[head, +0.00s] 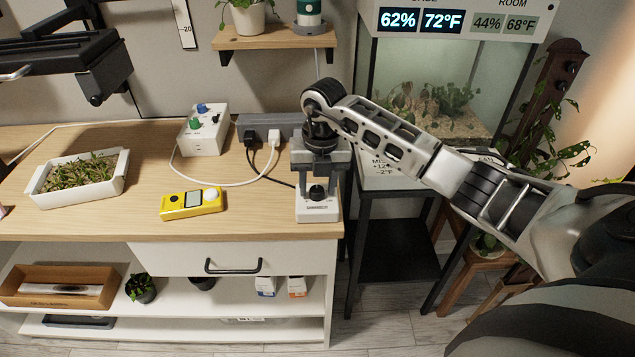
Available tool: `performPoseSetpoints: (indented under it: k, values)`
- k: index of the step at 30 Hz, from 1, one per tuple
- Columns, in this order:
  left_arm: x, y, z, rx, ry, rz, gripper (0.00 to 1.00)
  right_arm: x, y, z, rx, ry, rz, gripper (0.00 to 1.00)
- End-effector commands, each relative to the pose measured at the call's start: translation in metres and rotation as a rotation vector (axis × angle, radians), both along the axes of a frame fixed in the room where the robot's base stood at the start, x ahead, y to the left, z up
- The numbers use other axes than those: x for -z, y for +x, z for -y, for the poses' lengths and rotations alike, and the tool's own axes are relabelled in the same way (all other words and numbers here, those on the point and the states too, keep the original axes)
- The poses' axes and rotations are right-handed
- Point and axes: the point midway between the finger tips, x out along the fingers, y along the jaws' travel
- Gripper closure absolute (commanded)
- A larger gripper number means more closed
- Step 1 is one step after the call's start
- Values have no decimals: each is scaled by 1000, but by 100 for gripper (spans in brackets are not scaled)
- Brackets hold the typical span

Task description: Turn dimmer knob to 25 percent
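A small white box (318,212) with a black round knob (317,192) on top stands at the front right corner of the bench; its printed label is too small to read. My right gripper (318,186) points down from above, with one finger on each side of this knob. The fingers look apart, and the knob shows between them; I see no clear contact. The knob's pointer setting cannot be made out. My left gripper is not in view.
A white box with blue and green knobs (204,132), a power strip (268,124) with cables, a yellow meter (192,203) and a white seedling tray (78,177) share the wooden bench (140,217). A glass terrarium (440,90) stands right.

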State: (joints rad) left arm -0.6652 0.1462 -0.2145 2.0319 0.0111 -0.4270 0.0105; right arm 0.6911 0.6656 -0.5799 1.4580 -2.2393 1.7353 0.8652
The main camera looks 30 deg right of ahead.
Motion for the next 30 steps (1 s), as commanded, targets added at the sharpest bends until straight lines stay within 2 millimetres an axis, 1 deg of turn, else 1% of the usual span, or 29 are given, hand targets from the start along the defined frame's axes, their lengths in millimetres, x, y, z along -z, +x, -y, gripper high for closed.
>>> performPoseSetpoints:
  k: [1, 2, 3, 4, 11, 17, 23, 30]
  values:
    - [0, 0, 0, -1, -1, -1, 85, 0, 0, 0, 0, 0, 0, 72]
    - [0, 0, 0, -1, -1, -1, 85, 0, 0, 0, 0, 0, 0, 81]
    - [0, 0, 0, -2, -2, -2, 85, 0, 0, 0, 0, 0, 0, 92]
    - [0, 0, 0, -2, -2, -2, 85, 0, 0, 0, 0, 0, 0, 95]
    - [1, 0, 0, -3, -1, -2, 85, 0, 0, 0, -9, 0, 0, 95]
    - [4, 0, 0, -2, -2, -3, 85, 0, 1, 1, -72, 0, 1, 95]
    - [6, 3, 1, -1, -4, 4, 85, 0, 1, 1, -208, -1, 2, 95]
    - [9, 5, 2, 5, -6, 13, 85, 0, 2, 1, -430, -2, 3, 95]
